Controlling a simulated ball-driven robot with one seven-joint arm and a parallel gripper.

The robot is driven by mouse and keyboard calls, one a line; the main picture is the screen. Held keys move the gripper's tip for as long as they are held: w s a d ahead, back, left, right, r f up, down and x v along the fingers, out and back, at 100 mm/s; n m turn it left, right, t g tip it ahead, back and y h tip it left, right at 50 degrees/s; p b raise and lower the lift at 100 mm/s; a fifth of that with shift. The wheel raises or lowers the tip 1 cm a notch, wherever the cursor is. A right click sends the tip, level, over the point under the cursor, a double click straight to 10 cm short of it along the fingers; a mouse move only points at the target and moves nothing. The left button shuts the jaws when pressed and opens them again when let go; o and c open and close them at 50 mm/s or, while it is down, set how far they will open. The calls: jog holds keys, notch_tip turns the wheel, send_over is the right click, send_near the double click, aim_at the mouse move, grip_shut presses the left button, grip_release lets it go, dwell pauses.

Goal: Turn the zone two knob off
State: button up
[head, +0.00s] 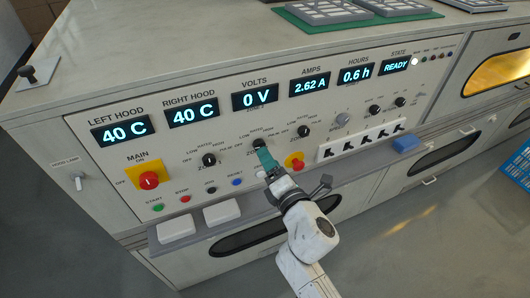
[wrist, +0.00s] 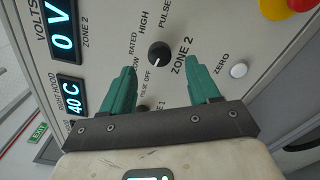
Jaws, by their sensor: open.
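The zone two knob (wrist: 159,53) is a round black dial with a white mark, on the pale panel in the wrist view. Its mark points down and slightly left, roughly toward the OFF label; the exact setting is hard to tell. In the head view the knob (head: 258,143) is partly hidden behind my gripper (head: 263,152). In the wrist view my gripper (wrist: 161,68) is open, with one teal finger on each side below the knob. The fingers do not appear to touch it.
Similar black knobs stand to the left (head: 209,159) and right (head: 303,131). A red knob on a yellow plate (head: 294,161) is close at the right. A small white ZERO button (wrist: 238,70) lies beyond the right finger. A grey ledge (head: 250,205) runs below the panel.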

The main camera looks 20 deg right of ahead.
jog(key=s, duration=0.6)
jog(key=shift+b, duration=0.3)
jog(key=s+d+f+m+g+h, duration=0.5)
jog(key=s+d+f+m+g, duration=0.3)
jog(key=d+m, duration=0.5)
jog(key=s+a+f+m+g+y, duration=0.2)
jog(key=s+f+m+g, duration=0.2)
jog(key=s, duration=0.5)
jog(key=s+a+f+m+g+y, duration=0.2)
jog(key=s+a+f+m+g, duration=0.1)
jog(key=s, duration=0.7)
jog(key=f+m+g, duration=0.1)
jog(key=m+g, duration=0.1)
jog(key=m, duration=0.1)
jog(key=shift+s+a+m+y, duration=0.2)
jog(key=shift+m+y, duration=0.2)
